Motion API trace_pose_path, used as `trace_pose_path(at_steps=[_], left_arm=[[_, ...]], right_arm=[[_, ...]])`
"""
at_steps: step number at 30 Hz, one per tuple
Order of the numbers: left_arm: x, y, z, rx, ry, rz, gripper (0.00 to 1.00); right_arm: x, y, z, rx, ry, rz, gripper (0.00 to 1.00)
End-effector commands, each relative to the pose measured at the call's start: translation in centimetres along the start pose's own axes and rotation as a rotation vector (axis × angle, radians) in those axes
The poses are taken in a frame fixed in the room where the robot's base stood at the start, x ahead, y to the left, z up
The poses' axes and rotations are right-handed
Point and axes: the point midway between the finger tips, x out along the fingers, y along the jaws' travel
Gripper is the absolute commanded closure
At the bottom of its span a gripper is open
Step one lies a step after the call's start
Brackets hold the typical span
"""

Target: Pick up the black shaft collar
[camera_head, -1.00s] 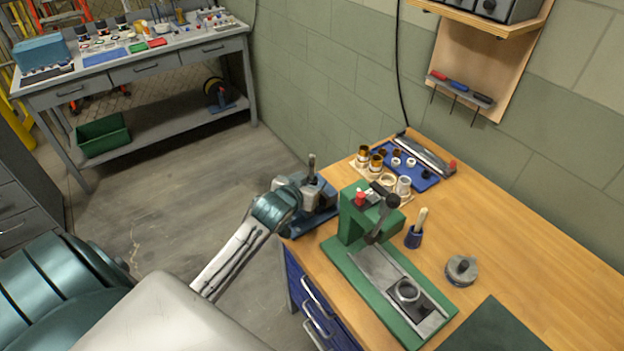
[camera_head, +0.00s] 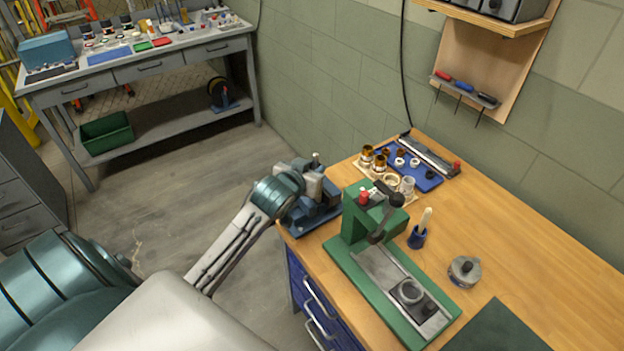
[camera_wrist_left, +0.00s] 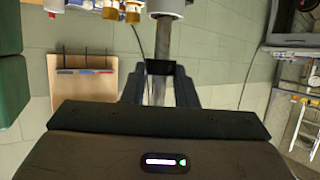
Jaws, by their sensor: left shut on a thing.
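The black shaft collar (camera_wrist_left: 160,68) shows in the left wrist view as a small dark block between my two fingertips. My left gripper (camera_wrist_left: 159,80) is shut on it. A grey metal rod (camera_wrist_left: 163,40) shows on both sides of the collar in line with it; the collar appears to be around the rod, but I cannot tell for sure. In the head view my left gripper (camera_head: 312,183) is by the rod (camera_head: 316,158) at the table's left corner, above a blue base (camera_head: 314,216). The collar cannot be made out there. My right gripper is not in view.
A green press (camera_head: 352,222) with a red knob stands close right of my left gripper. Behind it are a blue tray (camera_head: 428,184) and several rings. A blue holder (camera_head: 417,238) and a round grey part (camera_head: 464,270) stand farther right. The floor left of the table is clear.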

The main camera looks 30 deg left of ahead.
Motion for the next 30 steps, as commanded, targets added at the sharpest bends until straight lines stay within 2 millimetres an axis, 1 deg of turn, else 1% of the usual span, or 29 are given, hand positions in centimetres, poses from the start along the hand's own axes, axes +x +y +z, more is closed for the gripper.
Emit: trace_pose_path(at_steps=[1, 12, 15, 18, 24, 30], left_arm=[[-0.3, 0.0, -1.0, 0.002, 0.007, 0.0, 0.96], [-3.3, 0.0, -8.1, 0.003, 0.008, 0.0, 0.96], [-4.0, 0.0, -9.9, 0.002, 0.008, 0.0, 0.96], [-4.6, 0.0, -11.2, 0.002, 0.004, -0.001, 0.96], [-5.3, 0.0, -12.6, 0.001, 0.001, 0.0, 0.96], [-5.3, -0.1, -12.7, 0.0, 0.0, -0.002, 0.96]], right_arm=[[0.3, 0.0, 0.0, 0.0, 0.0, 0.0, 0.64], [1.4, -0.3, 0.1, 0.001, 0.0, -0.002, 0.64], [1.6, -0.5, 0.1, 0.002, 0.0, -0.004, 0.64], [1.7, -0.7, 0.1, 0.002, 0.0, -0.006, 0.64], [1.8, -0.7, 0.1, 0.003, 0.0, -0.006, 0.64], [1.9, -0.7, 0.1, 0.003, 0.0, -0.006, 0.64]])
